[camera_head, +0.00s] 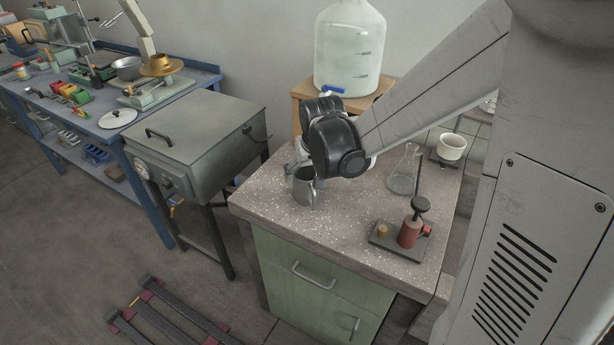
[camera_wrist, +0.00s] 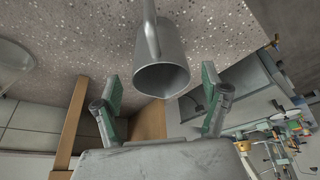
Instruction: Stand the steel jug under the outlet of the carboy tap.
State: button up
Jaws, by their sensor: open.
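The steel jug (camera_head: 306,190) stands upright on the speckled bench top, near its left back part. My gripper (camera_head: 300,160) is at the jug, partly hidden behind my black wrist. In the wrist view the jug (camera_wrist: 162,80) shows its open mouth and handle, lined up between the two green-padded fingers (camera_wrist: 161,82). The fingers are open, with a gap on both sides of the jug.
A glass flask (camera_head: 403,180) and a red device on a dark base (camera_head: 409,233) stand on the right of the bench (camera_head: 290,215). A white cup (camera_head: 451,147) is at the back right. A grey lidded box (camera_head: 195,135) stands left. The bench's front left is clear.

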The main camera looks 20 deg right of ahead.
jog(key=v, duration=0.6)
jog(key=shift+p, duration=0.35)
jog(key=shift+v, duration=0.75)
jog(key=s+r+t, duration=0.1)
jog(key=s+r, duration=0.2)
jog(key=s, duration=0.6)
jog(key=s+r+t, duration=0.1)
jog(key=s+r, duration=0.3)
jog(key=s, duration=0.6)
jog(key=shift+s+d, duration=0.2)
jog(key=shift+s, duration=0.4)
jog(key=shift+c, duration=0.7)
jog(key=shift+t, duration=0.3)
jog(key=shift+c, duration=1.3)
jog(key=c, duration=0.7)
jog(key=shift+r, duration=0.1)
